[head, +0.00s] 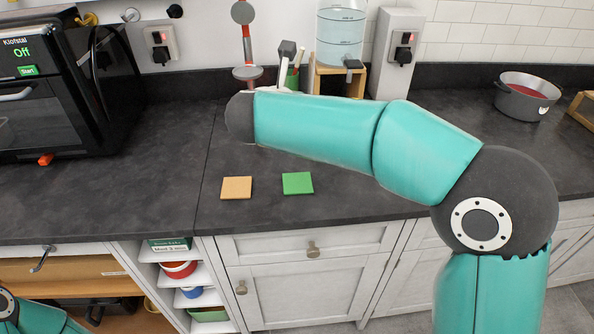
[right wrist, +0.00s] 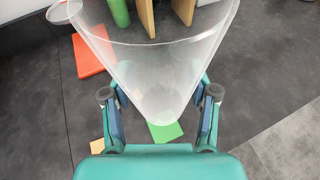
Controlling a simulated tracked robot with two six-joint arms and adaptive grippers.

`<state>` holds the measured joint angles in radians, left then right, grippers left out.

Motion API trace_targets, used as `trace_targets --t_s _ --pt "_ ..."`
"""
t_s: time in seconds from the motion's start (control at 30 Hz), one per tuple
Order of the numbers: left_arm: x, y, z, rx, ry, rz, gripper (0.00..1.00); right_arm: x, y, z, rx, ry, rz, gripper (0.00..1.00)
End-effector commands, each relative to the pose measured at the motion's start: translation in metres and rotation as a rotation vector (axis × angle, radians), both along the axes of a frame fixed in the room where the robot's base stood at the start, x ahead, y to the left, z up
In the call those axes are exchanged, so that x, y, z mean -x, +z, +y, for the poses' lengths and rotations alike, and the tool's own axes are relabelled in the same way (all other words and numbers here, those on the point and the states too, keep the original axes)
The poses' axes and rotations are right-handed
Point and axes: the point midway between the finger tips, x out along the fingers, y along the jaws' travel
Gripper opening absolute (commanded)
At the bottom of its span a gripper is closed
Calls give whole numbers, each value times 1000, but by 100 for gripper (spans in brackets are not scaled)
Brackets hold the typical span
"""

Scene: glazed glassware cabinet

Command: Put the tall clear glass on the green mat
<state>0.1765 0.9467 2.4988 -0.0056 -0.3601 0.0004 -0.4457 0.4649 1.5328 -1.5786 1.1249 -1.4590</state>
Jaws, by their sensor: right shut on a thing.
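The tall clear glass (right wrist: 160,70) fills the middle of the right wrist view, with its wide end at the top and its narrow end low. My right gripper (right wrist: 162,102) is shut on it, one finger on each side. The green mat (head: 298,183) lies flat on the counter in the head view. It also shows just beyond the glass's narrow end in the right wrist view (right wrist: 167,132). The gap between glass and mat cannot be told. In the head view my right arm hides the right gripper and the glass. My left gripper is not visible.
An orange mat (head: 236,187) lies left of the green one. Behind my right arm stand a red-posted stand (head: 247,50) and a water dispenser (head: 340,38) on a wooden stand. A black oven (head: 50,110) is at left, a pot (head: 527,97) at right.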

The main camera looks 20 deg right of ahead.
Motion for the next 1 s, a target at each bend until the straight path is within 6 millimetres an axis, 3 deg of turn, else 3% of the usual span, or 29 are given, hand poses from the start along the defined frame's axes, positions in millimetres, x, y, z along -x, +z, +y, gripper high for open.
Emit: trace_targets --t_s 0.03,0.2,0.4,1.0 --pt "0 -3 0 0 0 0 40 0 -17 -1 4 0 6 16" --pt "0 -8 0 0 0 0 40 0 -63 -1 4 0 7 16" --pt "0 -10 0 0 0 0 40 0 -107 -1 3 0 3 16" --pt "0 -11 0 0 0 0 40 0 -167 -1 2 -1 0 16"
